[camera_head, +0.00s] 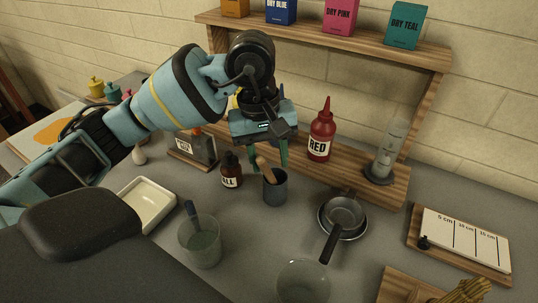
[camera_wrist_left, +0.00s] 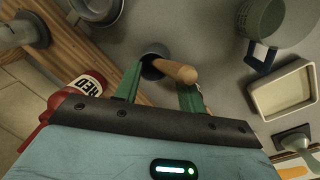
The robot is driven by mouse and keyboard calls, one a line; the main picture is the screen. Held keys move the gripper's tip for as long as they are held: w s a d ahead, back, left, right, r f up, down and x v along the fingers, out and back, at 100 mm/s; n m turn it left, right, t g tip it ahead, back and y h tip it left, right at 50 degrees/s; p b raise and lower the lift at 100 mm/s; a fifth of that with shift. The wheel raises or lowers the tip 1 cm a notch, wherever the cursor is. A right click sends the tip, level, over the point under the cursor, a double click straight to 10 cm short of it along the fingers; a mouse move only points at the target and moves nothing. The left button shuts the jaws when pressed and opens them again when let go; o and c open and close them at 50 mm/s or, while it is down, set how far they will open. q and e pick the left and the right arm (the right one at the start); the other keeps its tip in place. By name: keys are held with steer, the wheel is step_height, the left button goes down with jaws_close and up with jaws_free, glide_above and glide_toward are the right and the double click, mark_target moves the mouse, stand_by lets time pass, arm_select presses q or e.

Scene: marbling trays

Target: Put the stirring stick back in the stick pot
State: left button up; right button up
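A wooden stick (camera_head: 265,170) with a rounded end stands tilted in the dark grey stick pot (camera_head: 275,190), its lower part hidden inside. My left gripper (camera_head: 268,162) is above the pot, pointing down, its green fingers apart. In the left wrist view the stick (camera_wrist_left: 178,72) leans out of the pot (camera_wrist_left: 153,52) between the spread fingers, its end near the right-hand finger; I cannot tell whether they touch. Nothing is clamped. My right gripper is not in view.
A brown bottle (camera_head: 231,172) stands just left of the pot. The red bottle (camera_head: 321,135) stands behind it on the wooden shelf. A beaker (camera_head: 201,245) with a dark-handled tool, a cream tray (camera_head: 148,203) and a pan (camera_head: 343,216) stand around it.

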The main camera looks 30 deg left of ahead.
arm_select(q)
step_height(320, 180, up, 8)
steer(key=a, duration=0.1)
stand_by(0.5)
steer(key=shift+s+f, duration=0.1)
steer(key=shift+f, duration=0.1)
